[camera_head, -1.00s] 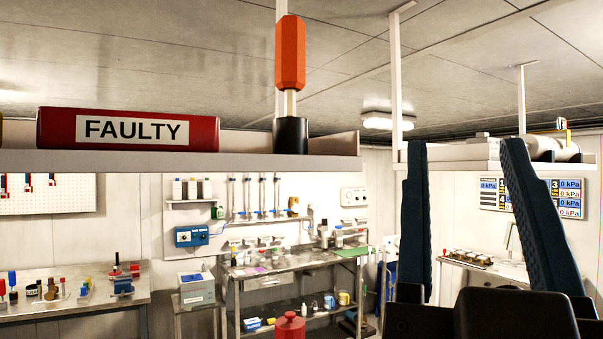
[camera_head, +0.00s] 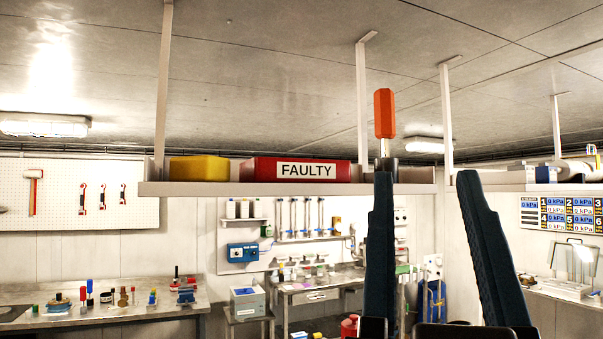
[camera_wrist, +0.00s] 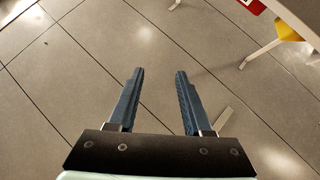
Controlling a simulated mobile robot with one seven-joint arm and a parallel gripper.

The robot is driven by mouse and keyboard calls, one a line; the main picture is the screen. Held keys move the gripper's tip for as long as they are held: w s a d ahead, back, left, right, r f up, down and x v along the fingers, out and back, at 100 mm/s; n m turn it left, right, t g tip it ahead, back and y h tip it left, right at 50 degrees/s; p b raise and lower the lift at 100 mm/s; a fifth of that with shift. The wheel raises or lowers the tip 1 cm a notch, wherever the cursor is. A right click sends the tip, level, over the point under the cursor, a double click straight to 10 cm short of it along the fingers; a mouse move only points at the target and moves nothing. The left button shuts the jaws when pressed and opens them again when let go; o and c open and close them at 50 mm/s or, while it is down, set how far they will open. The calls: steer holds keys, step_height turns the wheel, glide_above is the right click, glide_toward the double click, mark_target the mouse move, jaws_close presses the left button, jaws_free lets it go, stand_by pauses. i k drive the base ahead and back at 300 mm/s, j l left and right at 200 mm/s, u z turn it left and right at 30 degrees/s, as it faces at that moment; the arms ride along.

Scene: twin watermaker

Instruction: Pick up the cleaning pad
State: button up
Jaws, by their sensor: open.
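My gripper (camera_head: 425,176) is open and empty in the head view, its two dark blue fingers pointing up in front of the hanging shelf's right end. In the wrist view my gripper (camera_wrist: 160,72) also has nothing between its fingers. I cannot pick out a cleaning pad for certain. A yellow block (camera_head: 199,168) lies on the hanging shelf, left of the gripper and apart from it. A small blue and tan item (camera_head: 59,304) lies on the left bench, too small to identify.
The hanging shelf (camera_head: 270,188) also holds a red FAULTY box (camera_head: 265,170) and an orange-handled tool (camera_head: 384,114). White posts (camera_head: 362,100) rise from it to the ceiling. The left bench (camera_head: 140,312) carries several small items. A steel table (camera_head: 322,284) stands behind.

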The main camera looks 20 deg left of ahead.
mark_target(202, 168)
steer(key=l+u, duration=0.2)
steer(key=u, duration=0.2)
steer(key=i+l+u, duration=0.1)
steer(key=u, duration=0.35)
steer(key=l+u, duration=0.4)
